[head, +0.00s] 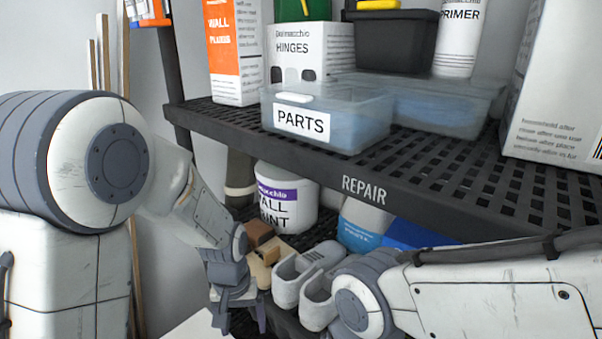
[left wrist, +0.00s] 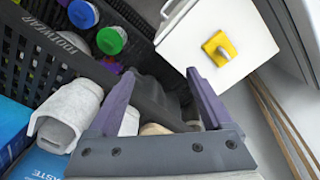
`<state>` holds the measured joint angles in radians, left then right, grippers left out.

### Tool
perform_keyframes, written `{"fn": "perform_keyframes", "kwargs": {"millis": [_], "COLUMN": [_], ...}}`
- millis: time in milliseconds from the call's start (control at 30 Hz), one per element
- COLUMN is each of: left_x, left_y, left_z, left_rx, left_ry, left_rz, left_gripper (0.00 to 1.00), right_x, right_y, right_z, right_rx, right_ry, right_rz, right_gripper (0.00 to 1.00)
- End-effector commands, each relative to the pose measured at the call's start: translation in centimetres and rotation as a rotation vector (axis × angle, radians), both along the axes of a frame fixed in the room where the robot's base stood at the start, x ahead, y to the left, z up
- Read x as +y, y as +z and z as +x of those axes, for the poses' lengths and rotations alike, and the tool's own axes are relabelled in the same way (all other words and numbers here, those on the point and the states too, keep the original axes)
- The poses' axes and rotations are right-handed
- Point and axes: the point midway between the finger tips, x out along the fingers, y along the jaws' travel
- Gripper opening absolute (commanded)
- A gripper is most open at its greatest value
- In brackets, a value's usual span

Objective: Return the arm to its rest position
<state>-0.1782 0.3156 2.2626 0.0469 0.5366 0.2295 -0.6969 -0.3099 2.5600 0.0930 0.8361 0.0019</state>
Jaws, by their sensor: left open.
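My left gripper (head: 238,312) hangs in front of the lower shelf, below the level of the upper shelf, at the end of my left arm. In the left wrist view its two fingers (left wrist: 160,88) are spread apart, with nothing visibly held between them. A dark shape and a tan item show behind the gap. My right arm (head: 500,295) reaches in from the right across the front of the lower shelf. Its gripper cannot be made out.
A paint tub (head: 285,200) and pale grey rounded pieces (head: 308,275) are close to my left gripper. Wooden poles (head: 104,50) lean at the left wall.

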Motion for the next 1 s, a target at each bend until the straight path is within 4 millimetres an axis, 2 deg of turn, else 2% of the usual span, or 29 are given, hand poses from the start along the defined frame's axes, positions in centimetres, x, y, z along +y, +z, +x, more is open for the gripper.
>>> {"fn": "perform_keyframes", "kwargs": {"millis": [33,200,400,500,667,1000], "left_x": [-1.8,-5.6,-7.4,-7.4,-7.4,-7.4], "left_y": [1.4,4.8,7.1,7.5,7.8,7.8], "left_z": [-1.6,-7.7,-14.4,-16.6,-18.1,-18.2], "left_rx": [-0.011,-0.019,-0.023,-0.022,-0.021,-0.021], "left_ry": [-0.082,-0.332,-0.587,-0.668,-0.726,-0.728], "left_rz": [-0.005,-0.021,-0.041,-0.046,-0.050,-0.051], "left_gripper": [0.84,0.84,0.84,0.84,0.84,0.84], "right_x": [0.0,0.0,0.0,0.0,0.0,0.0], "right_y": [-0.4,-1.0,-1.5,-1.6,-1.7,-1.7], "right_z": [0.0,0.0,0.0,0.0,0.0,0.0], "right_rx": [0.000,0.000,0.000,0.000,0.000,0.000], "right_ry": [0.000,0.001,0.001,0.001,0.001,0.001], "right_rz": [0.000,0.000,0.000,0.000,0.000,0.000], "right_gripper": [0.00,0.00,0.00,0.00,0.00,0.00]}}
